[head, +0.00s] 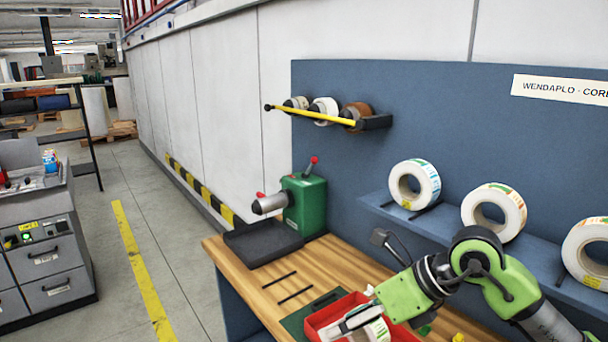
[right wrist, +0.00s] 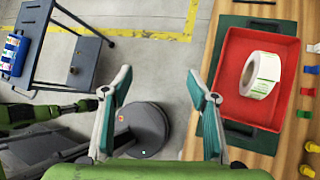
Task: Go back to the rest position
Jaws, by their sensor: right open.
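My right gripper (head: 350,318) comes in from the right in the head view, over the red tray (head: 318,322) at the front of the wooden bench. In the right wrist view its two fingers (right wrist: 158,88) are spread wide with nothing between them. The red tray (right wrist: 228,58) lies to the right of the fingers there, and a white label roll (right wrist: 259,74) lies in it. My left gripper does not show in the head view. A green and dark part of my left arm shows at the left of the right wrist view, too unclear to tell its jaws.
A green rewinder (head: 304,205) stands at the bench's back left by a dark tray (head: 262,243). Label rolls (head: 414,184) stand on a blue shelf, and a yellow-barred holder (head: 320,118) carries more rolls. Coloured clips lie beside the red tray.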

